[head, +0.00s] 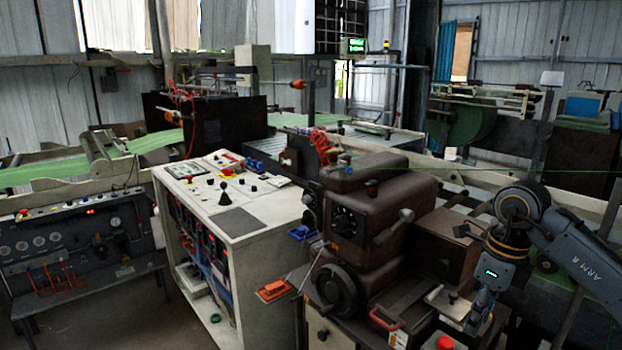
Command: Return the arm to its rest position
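My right arm comes in from the right edge, bent at a dark elbow joint, with its forearm pointing down. My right gripper (478,324) hangs at the lower right, in front of the brown machine's right side. It is small and dark here, and I cannot tell whether its fingers are open or shut. I see no object clearly held in it. My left arm and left gripper are out of view.
The brown machine (380,215) with a handwheel (334,291) stands close by. A red button (445,342) is just below and left of my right gripper. A white control cabinet (258,232) stands left of the machine. Green sheet (45,173) runs behind.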

